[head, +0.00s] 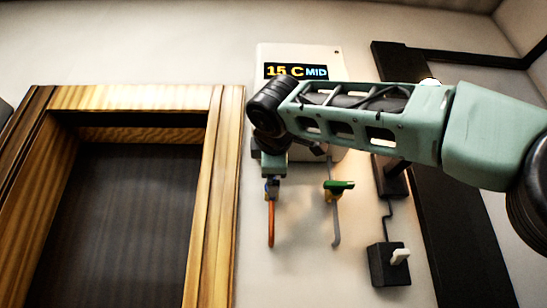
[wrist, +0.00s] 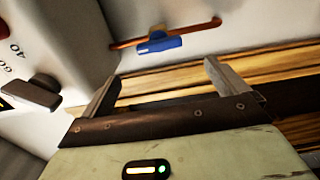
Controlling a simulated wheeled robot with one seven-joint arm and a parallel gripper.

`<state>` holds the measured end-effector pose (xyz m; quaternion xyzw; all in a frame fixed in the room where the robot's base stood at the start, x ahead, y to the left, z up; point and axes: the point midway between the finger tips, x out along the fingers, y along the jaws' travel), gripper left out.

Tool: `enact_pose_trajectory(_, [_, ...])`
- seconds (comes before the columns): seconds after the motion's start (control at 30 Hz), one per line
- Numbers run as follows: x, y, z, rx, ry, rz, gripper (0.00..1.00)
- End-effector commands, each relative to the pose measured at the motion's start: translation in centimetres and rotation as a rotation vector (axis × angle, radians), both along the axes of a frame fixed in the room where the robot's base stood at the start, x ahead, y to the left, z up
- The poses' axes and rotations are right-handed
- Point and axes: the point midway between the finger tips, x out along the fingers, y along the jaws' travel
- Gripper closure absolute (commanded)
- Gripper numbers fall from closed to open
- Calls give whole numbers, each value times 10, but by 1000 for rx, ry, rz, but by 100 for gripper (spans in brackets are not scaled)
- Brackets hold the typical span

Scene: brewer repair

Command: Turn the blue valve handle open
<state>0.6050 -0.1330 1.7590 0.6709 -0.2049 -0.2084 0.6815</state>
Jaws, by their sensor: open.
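The blue valve handle (wrist: 160,44) sits on a thin copper pipe (wrist: 202,27) in the wrist view and looks roughly in line with it there. In the head view the copper pipe (head: 271,226) hangs below the white wall unit (head: 300,54), and the handle is mostly hidden by my gripper. My gripper (wrist: 163,84) is open, with nothing between its fingers. In the wrist view the handle shows beyond the fingertips, apart from them. In the head view my gripper (head: 271,178) is in front of the pipe's upper end.
A green valve handle (head: 340,185) on a grey pipe (head: 335,222) is to the right of the copper pipe. A dark knob (wrist: 34,94) is on the unit's face. A wooden frame (head: 222,180) stands at the left. A black socket box (head: 388,265) is at the lower right.

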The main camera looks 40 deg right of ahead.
Motion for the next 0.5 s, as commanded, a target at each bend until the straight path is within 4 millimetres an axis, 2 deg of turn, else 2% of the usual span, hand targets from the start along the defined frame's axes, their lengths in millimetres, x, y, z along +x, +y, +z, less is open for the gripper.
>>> enact_pose_trajectory(0.03, [-11,7,-2,0,-2,2,2])
enact_pose_trajectory(0.2, [-39,26,-1,0,-2,2,2])
enact_pose_trajectory(0.33, [-53,36,0,0,-1,1,2])
enact_pose_trajectory(0.5, [-62,42,0,-1,1,0,2])
